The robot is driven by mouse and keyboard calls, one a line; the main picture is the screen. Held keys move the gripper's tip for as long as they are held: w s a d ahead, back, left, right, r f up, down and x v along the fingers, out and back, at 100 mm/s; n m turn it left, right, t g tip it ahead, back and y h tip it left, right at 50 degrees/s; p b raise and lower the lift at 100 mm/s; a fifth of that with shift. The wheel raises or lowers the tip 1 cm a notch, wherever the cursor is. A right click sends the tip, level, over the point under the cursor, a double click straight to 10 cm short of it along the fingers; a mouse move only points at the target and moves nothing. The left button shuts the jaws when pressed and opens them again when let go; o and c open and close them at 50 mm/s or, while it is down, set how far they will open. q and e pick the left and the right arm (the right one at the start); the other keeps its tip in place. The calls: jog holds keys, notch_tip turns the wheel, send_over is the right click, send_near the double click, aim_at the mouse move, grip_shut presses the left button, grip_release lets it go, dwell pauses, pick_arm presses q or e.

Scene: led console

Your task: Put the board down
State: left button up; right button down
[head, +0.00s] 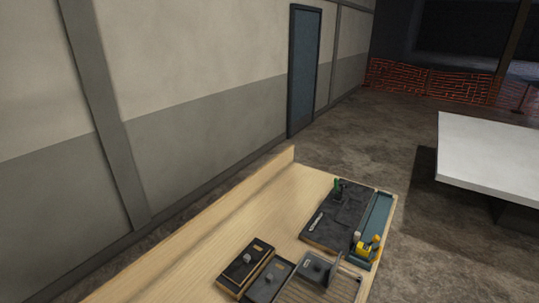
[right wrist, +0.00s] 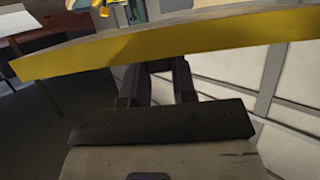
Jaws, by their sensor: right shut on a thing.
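In the right wrist view, a board (right wrist: 230,32) with a yellow front edge spans the upper part of the picture. My right gripper (right wrist: 157,70) is shut on it, with its two dark fingers reaching up to the yellow edge. The fingertips are hidden behind the board. The board is slightly tilted in this view and does not show in the head view. My left gripper is in neither view.
The wooden bench (head: 215,243) carries several dark boxes with knobs (head: 246,264), a dark mat (head: 343,228) with small tools, and a blue tray (head: 378,217) with a yellow object (head: 366,249). Its left part looks bare. A white table (head: 490,155) stands at right.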

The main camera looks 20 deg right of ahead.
jog(key=a+r, duration=0.1)
jog(key=a, duration=0.2)
jog(key=a+r, duration=0.1)
jog(key=a, duration=0.1)
jog(key=a+r, duration=0.2)
jog(key=a, duration=0.1)
jog(key=shift+w+a, duration=0.3)
jog(key=shift+w, duration=0.05)
jog(key=w+a+r+n+y, duration=0.25)
jog(key=w+a+r, duration=0.25)
jog(key=a+r, duration=0.75)
jog(key=w+a+r+p, duration=0.1)
jog(key=r+p, duration=0.5)
jog(key=r, duration=0.3)
jog(key=w+a+r+p, duration=0.1)
jog(key=a+r+p, duration=0.1)
jog(key=r+p, duration=0.5)
jog(key=shift+w+r, duration=0.35)
jog(key=shift+r, duration=0.95)
